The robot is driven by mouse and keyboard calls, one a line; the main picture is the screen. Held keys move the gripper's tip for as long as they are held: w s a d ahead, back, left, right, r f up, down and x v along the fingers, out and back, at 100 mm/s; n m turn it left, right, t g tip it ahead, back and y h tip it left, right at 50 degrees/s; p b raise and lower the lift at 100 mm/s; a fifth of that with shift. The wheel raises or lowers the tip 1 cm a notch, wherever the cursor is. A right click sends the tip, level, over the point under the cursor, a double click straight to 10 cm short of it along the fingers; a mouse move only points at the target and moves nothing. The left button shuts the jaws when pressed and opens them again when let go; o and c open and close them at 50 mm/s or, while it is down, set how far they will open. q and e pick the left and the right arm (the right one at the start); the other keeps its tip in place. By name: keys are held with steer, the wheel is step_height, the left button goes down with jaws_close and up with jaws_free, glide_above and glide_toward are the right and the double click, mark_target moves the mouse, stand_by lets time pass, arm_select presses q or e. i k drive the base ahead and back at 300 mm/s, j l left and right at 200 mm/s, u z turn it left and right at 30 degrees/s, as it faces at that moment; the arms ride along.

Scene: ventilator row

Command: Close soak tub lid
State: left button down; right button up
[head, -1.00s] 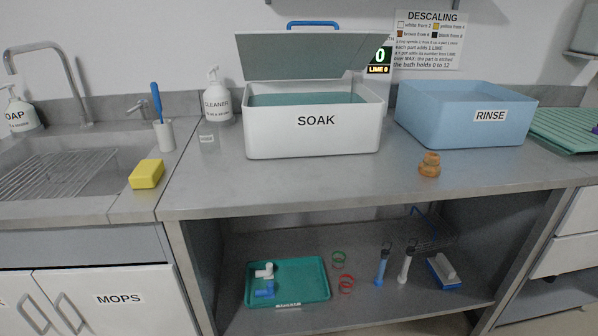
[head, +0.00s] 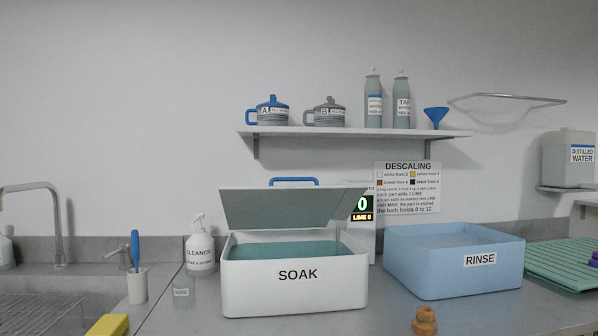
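The white soak tub (head: 296,296), labelled SOAK, stands on the steel counter in the head view. Its grey lid (head: 290,209) is raised and tilted up at the back, with a blue handle (head: 294,182) on its top edge. Teal liquid (head: 285,250) shows inside the tub. Neither of my grippers is in the head view.
A blue RINSE tub (head: 455,270) stands to the right, and a brown stacked piece (head: 425,322) lies in front. A CLEANER bottle (head: 200,250) is at the left. A shelf (head: 350,132) with jugs and bottles is above. A display (head: 362,208) reads 0 behind the lid.

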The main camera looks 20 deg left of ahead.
mark_target(290, 204)
steer(key=i+l+u, duration=0.3)
steer(key=l, duration=0.35)
steer(key=i+l+u, duration=0.15)
steer(key=l, duration=0.25)
steer(key=i+l+u, duration=0.1)
steer(key=i+l, duration=0.15)
steer(key=l, duration=0.15)
steer(key=i+l+u, duration=0.15)
steer(key=l, duration=0.25)
steer(key=i+l+u, duration=0.15)
steer(key=l, duration=0.25)
steer(key=l+u, duration=0.15)
steer(key=l, duration=0.25)
